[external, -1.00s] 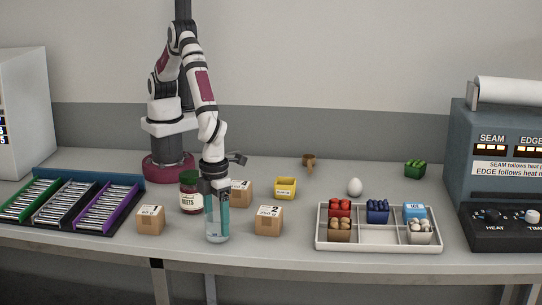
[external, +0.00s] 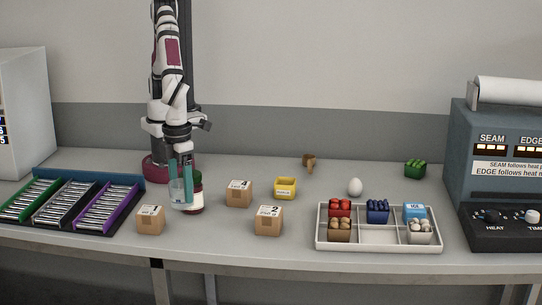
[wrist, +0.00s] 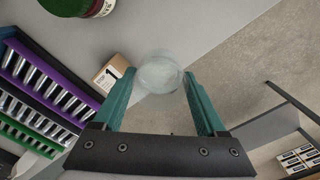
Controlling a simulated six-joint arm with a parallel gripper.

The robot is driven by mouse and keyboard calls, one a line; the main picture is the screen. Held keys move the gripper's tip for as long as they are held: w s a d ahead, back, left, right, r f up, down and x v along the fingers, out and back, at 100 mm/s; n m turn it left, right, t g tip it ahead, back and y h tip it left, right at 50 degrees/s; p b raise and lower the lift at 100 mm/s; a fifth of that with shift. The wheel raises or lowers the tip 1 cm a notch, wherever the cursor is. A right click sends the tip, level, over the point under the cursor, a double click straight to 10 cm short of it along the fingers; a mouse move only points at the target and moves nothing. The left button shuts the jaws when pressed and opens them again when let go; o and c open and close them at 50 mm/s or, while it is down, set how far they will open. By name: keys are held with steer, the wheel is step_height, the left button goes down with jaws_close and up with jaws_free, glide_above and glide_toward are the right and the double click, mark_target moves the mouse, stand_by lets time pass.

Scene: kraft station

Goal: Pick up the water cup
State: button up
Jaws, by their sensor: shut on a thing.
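The water cup (external: 180,197) is clear and looks upright. My gripper (external: 181,180) has teal fingers and is shut on the cup, one finger on each side. In the external view the cup hangs above the table, in front of the dark red jar (external: 197,196), which it partly hides. In the wrist view the round cup (wrist: 160,72) sits between the tips of my gripper (wrist: 165,85).
Cardboard boxes stand near the cup: one at front left (external: 151,219), one to the right (external: 239,193), one at front right (external: 268,220). A battery tray (external: 62,176) lies left. A yellow bin (external: 286,187), an egg (external: 355,187) and a white divided tray (external: 377,246) are right.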

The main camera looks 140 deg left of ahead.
steer(key=shift+s+d+r, duration=1)
steer(key=shift+s+d, duration=0.15)
steer(key=shift+d, duration=0.1)
stand_by(1.2)
